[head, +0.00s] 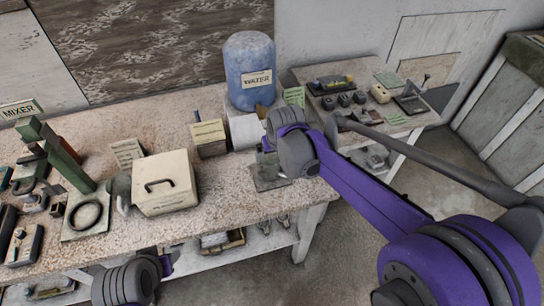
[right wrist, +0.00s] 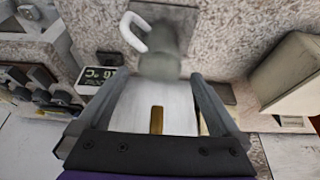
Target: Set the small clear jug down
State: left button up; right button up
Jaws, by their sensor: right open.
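The small clear jug (right wrist: 158,62) is a greyish see-through vessel with a pale curved handle (right wrist: 132,32). In the right wrist view it stands on a dark square plate (right wrist: 218,92) on the speckled bench. My right gripper (right wrist: 155,80) is open, with the jug between and just beyond its fingertips; I cannot tell whether they touch it. In the head view my right gripper (head: 264,158) is over the same plate (head: 270,182) near the bench's front edge and mostly hides the jug. My left gripper (head: 132,282) is at the bottom edge, its fingers not clear.
A blue water bottle (head: 249,72) stands on a white stand (head: 243,130) behind my right gripper. A cream box (head: 165,184) with a dark handle is to the left. A side table (head: 388,118) at right holds small items. Bench room between box and plate is clear.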

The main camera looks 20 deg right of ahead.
jog(key=v, duration=0.7)
jog(key=s+d+f, duration=0.1)
jog(key=s+f, duration=0.2)
jog(key=s, duration=0.6)
jog(key=s+d+f+t, duration=0.1)
jog(key=s+f, duration=0.2)
jog(key=s, duration=0.7)
jog(key=shift+s+d+f, duration=0.35)
jog(key=shift+f, duration=0.05)
